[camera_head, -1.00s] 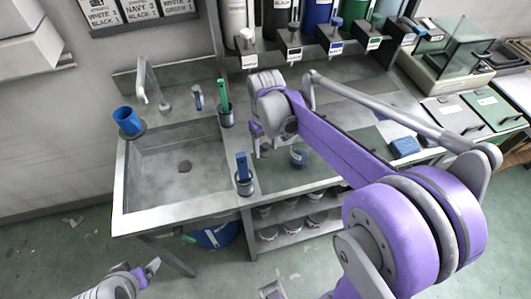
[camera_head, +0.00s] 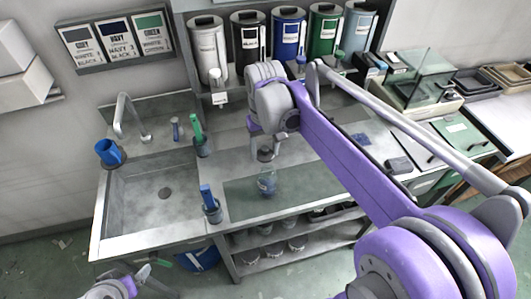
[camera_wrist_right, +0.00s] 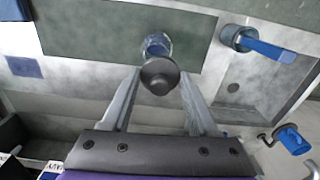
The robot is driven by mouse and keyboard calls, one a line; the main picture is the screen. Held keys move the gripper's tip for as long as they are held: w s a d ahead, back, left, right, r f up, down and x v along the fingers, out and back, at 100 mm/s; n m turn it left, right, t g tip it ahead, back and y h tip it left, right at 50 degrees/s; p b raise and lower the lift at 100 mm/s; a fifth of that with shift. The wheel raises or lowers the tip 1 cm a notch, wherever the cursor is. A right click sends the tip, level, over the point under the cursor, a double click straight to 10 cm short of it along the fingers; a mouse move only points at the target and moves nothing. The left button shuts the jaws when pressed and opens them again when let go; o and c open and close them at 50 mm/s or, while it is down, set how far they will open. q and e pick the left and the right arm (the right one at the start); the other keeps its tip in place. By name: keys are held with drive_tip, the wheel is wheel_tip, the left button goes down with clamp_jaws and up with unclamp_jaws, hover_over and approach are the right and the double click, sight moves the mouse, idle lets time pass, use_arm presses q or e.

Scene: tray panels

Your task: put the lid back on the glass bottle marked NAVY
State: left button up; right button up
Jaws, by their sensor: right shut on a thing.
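The glass bottle (camera_head: 267,184) with dark blue contents stands upright on the dark green mat (camera_head: 235,195) on the counter. It also shows in the right wrist view (camera_wrist_right: 156,42), partly hidden; I cannot read its marking. My right gripper (camera_head: 266,150) is shut on a dark grey round lid (camera_wrist_right: 159,76), held between its fingertips. The lid also shows in the head view (camera_head: 267,155), just above the bottle's image and apart from its body; the exact gap is unclear. My left gripper (camera_head: 143,275) is at the lower left, below the counter front, its jaws unclear.
Holders with a green tool (camera_head: 197,130) and a blue tool (camera_head: 208,198) stand left of the mat. Several large canisters (camera_head: 289,35) line the back. A shelf below holds jars.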

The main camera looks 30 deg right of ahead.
sight(268, 154)
drive_tip(key=shift+s+d+r, duration=0.15)
drive_tip(key=shift+d+r, duration=0.25)
drive_tip(key=shift+r, duration=0.1)
drive_tip(key=shift+a+f, duration=0.15)
drive_tip(key=shift+f, duration=0.6)
wheel_tip(268, 154, down, 3)
drive_tip(key=shift+s+f+b, duration=0.1)
drive_tip(key=shift+f+b, duration=0.05)
drive_tip(key=shift+b, duration=0.8)
use_arm(q)
drive_tip(key=shift+s+d+f+b, duration=0.15)
drive_tip(key=shift+s+f, duration=0.25)
drive_tip(key=shift+f, duration=0.25)
drive_tip(key=shift+s+d+f+b, duration=0.15)
drive_tip(key=shift+s+f, duration=0.25)
drive_tip(key=shift+f, duration=0.2)
drive_tip(key=shift+s+f+b, duration=0.15)
drive_tip(key=shift+s+f, duration=0.25)
drive_tip(key=shift+f, duration=0.25)
use_arm(e)
drive_tip(key=shift+f, duration=0.85)
use_arm(q)
drive_tip(key=shift+f, duration=0.15)
use_arm(e)
drive_tip(key=shift+f, duration=0.15)
drive_tip(key=o, duration=1.5)
